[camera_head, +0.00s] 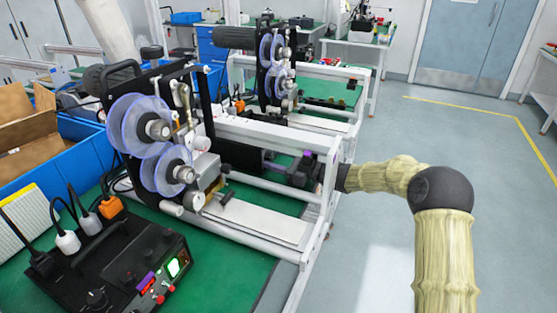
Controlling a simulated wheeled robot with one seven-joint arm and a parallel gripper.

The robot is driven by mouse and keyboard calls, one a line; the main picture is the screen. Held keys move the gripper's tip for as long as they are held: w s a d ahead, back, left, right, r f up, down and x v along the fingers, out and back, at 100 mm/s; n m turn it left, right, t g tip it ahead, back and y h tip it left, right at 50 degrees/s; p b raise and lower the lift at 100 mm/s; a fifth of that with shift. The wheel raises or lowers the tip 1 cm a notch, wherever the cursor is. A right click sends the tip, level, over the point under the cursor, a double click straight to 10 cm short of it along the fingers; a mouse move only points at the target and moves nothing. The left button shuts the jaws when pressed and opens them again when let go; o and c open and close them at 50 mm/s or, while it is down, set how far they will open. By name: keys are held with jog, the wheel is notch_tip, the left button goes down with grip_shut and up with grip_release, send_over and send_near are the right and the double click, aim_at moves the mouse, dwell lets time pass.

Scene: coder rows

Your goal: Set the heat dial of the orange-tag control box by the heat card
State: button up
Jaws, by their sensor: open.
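A black control box (125,262) sits on the green bench mat at the lower left. It has a black dial (97,298), a lit green display (177,267), red knobs (160,292) and a small purple tag (145,281). An orange plug (112,207) stands behind it; I cannot make out an orange tag on the box. Another small orange thing (238,105) shows by the far machine. I cannot identify the heat card. My gripper (298,170) is right of the near machine, well away from the box, and looks empty; its fingertips are small and dark.
The near coder machine (158,130), with clear reels, and its white rail frame (262,127) stand between my gripper and the box. A similar machine (273,60) is behind. Blue bins (85,150) are at left. The floor (440,140) at right is clear.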

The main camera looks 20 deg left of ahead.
jog(key=shift+d, duration=0.1)
jog(key=shift+w, duration=0.15)
jog(key=c, duration=1)
jog(key=shift+d, duration=0.1)
jog(key=shift+w+r+m+p, duration=0.15)
jog(key=shift+m+p, duration=0.15)
jog(key=shift+p, duration=0.15)
